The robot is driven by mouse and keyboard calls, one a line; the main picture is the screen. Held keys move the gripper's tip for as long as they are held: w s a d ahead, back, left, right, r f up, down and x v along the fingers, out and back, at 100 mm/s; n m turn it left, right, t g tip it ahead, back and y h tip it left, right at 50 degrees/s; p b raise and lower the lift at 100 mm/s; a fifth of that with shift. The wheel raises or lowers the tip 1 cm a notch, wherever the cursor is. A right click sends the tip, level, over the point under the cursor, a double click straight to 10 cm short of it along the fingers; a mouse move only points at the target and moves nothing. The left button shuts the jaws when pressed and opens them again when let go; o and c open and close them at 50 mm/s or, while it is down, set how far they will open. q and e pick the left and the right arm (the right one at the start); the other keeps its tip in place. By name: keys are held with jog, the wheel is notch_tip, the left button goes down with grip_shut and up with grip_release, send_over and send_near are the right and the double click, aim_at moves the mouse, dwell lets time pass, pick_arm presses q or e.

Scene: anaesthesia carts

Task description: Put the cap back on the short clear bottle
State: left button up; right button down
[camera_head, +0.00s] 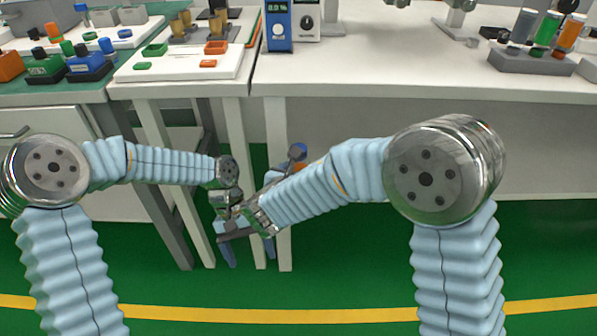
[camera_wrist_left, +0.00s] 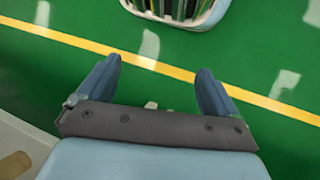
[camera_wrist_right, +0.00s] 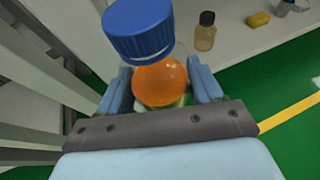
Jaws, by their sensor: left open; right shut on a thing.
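A blue ribbed cap (camera_wrist_right: 138,30) looms large and tilted in the right wrist view, with a clear, glassy edge beside it. A rounded orange thing (camera_wrist_right: 160,82) lies below it, between the blue fingers of my right gripper (camera_wrist_right: 160,95), which is shut on it. I cannot tell whether the orange is a bottle's contents, nor whether the cap sits on a bottle. In the head view my right gripper (camera_head: 286,173) is partly hidden behind its forearm. My left gripper (camera_head: 249,257) is open and empty, pointing down over the floor; it also shows in the left wrist view (camera_wrist_left: 158,66).
A small amber bottle with a dark cap (camera_wrist_right: 205,35) and a yellow block (camera_wrist_right: 258,19) stand on a white surface. In the head view, white tables (camera_head: 420,70) hold a rack (camera_head: 530,60), devices and trays. Table legs stand behind my grippers.

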pick_arm(q)
jog(key=s+f+t, duration=0.2)
jog(key=s+f, duration=0.3)
jog(key=f, duration=0.4)
jog(key=s+f+t+h, duration=0.1)
jog(key=s+f+t, duration=0.2)
jog(key=f, duration=0.7)
jog(key=s, duration=0.2)
jog(key=shift+s+d+n, duration=0.35)
jog(key=shift+n, duration=0.05)
jog(key=shift+f, duration=0.1)
pick_arm(e)
jog(key=shift+r, duration=0.1)
